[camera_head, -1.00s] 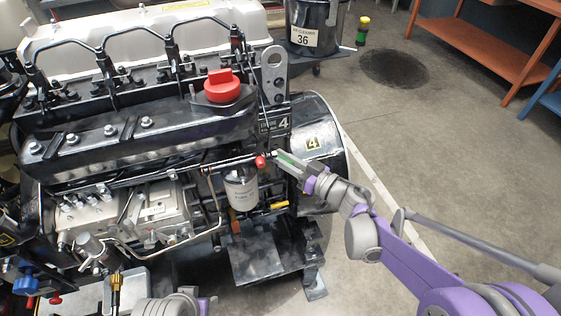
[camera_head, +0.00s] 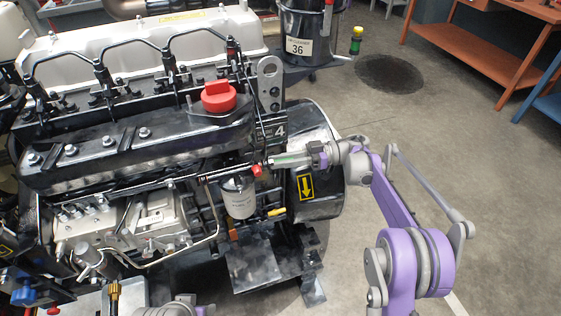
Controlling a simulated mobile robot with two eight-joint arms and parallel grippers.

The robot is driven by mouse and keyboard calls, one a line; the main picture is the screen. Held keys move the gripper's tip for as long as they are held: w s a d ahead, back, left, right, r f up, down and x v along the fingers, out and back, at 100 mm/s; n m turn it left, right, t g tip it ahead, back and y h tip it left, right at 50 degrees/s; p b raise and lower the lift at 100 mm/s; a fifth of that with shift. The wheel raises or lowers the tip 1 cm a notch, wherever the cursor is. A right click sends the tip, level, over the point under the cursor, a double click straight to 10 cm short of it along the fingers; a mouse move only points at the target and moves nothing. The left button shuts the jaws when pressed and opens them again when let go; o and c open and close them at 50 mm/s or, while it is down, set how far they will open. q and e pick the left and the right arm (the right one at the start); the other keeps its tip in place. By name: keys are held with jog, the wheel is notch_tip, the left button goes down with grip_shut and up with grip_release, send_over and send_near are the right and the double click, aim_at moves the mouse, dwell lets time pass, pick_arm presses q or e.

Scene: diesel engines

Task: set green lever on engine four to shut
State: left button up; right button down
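Engine four (camera_head: 140,140) fills the left half of the head view, with a "4" plate at its right end. My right gripper (camera_head: 278,161) reaches in from the right, level, with its tips beside a small red knob (camera_head: 257,170). A narrow green strip (camera_head: 286,158) shows along the fingers. It may be the green lever, but I cannot tell it apart from the fingers. The gap between the fingers is too small to read, and so is any contact. My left gripper is not in view; only a grey part of my arm shows at the bottom edge.
A black drum-shaped housing (camera_head: 325,200) with a yellow down arrow (camera_head: 306,187) lies just below my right gripper. A white filter (camera_head: 238,198) hangs to its left. A red cap (camera_head: 219,97) sits above on the engine. Open floor (camera_head: 400,120) lies to the right.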

jog(key=shift+w+n+g+h, duration=0.1)
jog(key=shift+n+g+h, duration=0.2)
jog(key=shift+n+g, duration=0.55)
jog(key=shift+g, duration=0.45)
jog(key=c, duration=0.8)
grip_release()
jog(key=shift+a+r, duration=0.1)
jog(key=shift+c, duration=0.2)
